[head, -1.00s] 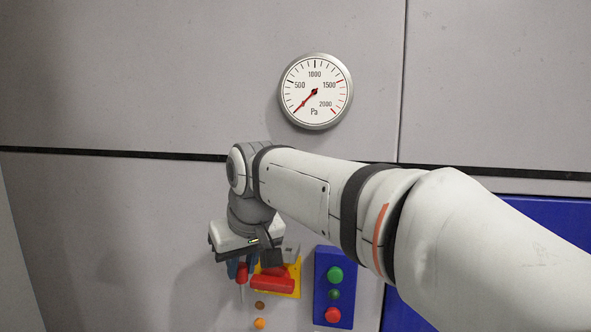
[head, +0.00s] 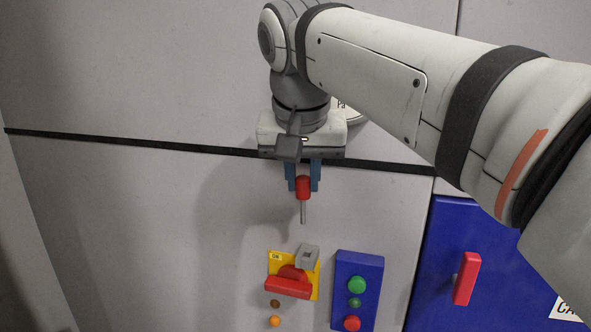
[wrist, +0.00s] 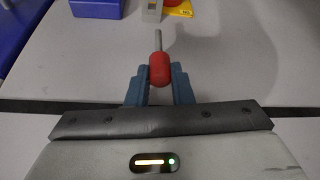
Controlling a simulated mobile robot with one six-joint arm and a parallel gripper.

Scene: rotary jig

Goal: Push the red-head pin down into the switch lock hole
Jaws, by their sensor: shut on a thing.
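My gripper (head: 303,180) points down and is shut on the red head of the pin (head: 303,188). The pin's grey metal shaft hangs straight down, free in the air. In the wrist view the blue fingers (wrist: 160,80) hold the red head (wrist: 159,70) between them. The switch has a yellow plate (head: 275,262), a red handle (head: 288,287) and a grey lock block (head: 308,255) with a dark square hole in its top. The pin tip is above the block, apart from it. In the wrist view the block (wrist: 152,12) shows at the top edge.
A blue box (head: 371,268) with green and red buttons stands right of the switch. A brown and an orange round part (head: 275,321) sit below it. A blue cabinet door with a red handle (head: 467,278) is farther right. The wall left is clear.

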